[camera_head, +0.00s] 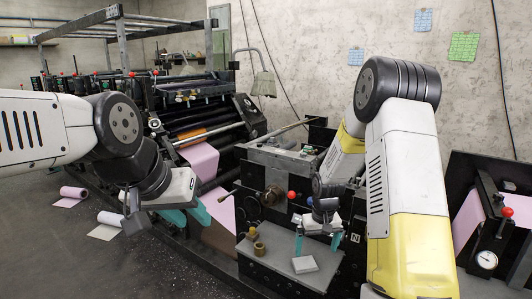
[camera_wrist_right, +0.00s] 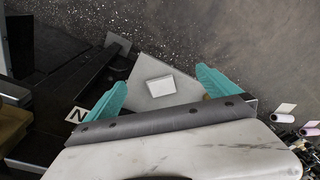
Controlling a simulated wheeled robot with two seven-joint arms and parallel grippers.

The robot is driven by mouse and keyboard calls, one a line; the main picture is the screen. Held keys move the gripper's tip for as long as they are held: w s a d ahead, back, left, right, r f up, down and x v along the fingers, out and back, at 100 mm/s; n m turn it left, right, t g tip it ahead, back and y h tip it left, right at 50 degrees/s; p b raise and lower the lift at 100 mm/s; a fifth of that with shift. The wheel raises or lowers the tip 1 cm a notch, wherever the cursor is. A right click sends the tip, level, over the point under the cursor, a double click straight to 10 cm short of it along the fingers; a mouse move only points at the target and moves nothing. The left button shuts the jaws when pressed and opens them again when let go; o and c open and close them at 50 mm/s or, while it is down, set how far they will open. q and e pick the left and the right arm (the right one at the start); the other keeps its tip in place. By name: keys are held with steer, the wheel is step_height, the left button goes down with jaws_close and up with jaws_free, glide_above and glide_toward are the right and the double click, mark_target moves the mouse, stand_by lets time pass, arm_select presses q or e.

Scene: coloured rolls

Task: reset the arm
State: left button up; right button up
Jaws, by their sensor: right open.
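My right gripper (camera_head: 318,246) hangs over a grey ledge of the machine, with its two teal fingers spread and nothing between them. In the right wrist view its fingers (camera_wrist_right: 162,92) stand wide apart, on either side of a small pale block (camera_wrist_right: 160,86) seen below. In the head view the block (camera_head: 304,265) lies on the ledge just under the right gripper. My left gripper (camera_head: 190,217) is at the left, in front of the machine, with its teal fingers apart and no object seen between them.
The large dark machine (camera_head: 253,205) with pink sheet and knobs fills the middle. Rolls (camera_head: 74,192) lie on the floor at left. A gauge (camera_head: 487,260) stands at far right. The grey ledge (camera_head: 275,250) has free space around the block. Open floor shows at lower left.

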steer(key=s+r+t, duration=0.1)
steer(key=s+r, duration=0.2)
steer(key=r, duration=0.9)
steer(key=s+a+r+t+y, duration=0.1)
steer(key=s+r+t, duration=0.1)
steer(key=s+r, duration=0.6)
steer(key=s+a+r+m+t, duration=0.1)
steer(key=s+r+t, duration=0.1)
steer(key=s+r, duration=0.7)
steer(key=s, duration=0.4)
steer(key=shift+y, duration=0.4)
